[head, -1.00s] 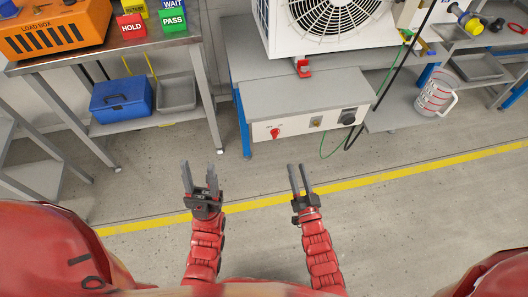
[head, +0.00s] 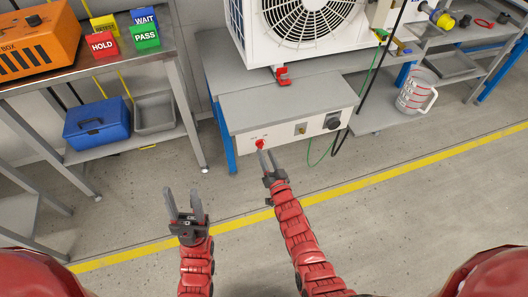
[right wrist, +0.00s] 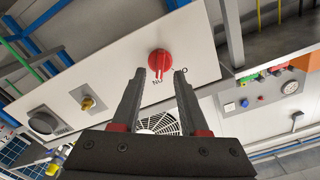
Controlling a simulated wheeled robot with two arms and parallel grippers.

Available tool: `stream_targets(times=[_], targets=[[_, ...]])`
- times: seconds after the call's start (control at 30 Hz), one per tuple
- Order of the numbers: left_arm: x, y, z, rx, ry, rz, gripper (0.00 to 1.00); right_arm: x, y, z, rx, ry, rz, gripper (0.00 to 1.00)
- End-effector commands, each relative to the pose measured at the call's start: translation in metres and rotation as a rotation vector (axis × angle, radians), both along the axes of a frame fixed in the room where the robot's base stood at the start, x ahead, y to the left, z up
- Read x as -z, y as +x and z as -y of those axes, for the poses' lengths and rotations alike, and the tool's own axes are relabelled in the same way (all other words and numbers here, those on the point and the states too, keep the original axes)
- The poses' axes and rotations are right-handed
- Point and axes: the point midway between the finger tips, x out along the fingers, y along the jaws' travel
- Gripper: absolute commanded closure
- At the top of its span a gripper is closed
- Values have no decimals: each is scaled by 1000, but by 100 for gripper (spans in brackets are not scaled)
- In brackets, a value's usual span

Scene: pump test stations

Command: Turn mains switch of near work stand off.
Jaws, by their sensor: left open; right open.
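The near work stand (head: 290,97) has a pale front panel with a red rotary mains switch (head: 260,144) at its left end. In the right wrist view the red switch (right wrist: 160,62) shows just beyond and between my fingertips, with lettering partly hidden beside it. My right gripper (head: 266,157) is open, its fingertips close to the switch; I cannot tell whether they touch it. The gripper also shows in the right wrist view (right wrist: 166,75). My left gripper (head: 182,194) is open and empty above the floor, left of the stand.
The panel also has a brass-coloured knob (head: 300,129) and a black socket (head: 333,122). A white fan unit (head: 300,30) stands on top. A side table (head: 90,70) with coloured signs is at left. A measuring jug (head: 415,93) stands on the right shelf. The floor in front is clear.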

Motion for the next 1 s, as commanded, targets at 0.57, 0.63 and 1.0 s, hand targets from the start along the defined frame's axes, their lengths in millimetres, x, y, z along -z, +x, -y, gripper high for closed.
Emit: stream_targets(times=[0.57, 0.63, 1.0], targets=[[7, 0, 0, 0, 0, 0, 50, 1, 26, -8, 0, -1, -1, 56], [7, 0, 0, 0, 0, 0, 50, 1, 26, -8, 0, -1, -1, 67], [7, 0, 0, 0, 0, 0, 50, 1, 26, -8, 1, -1, 0, 100]])
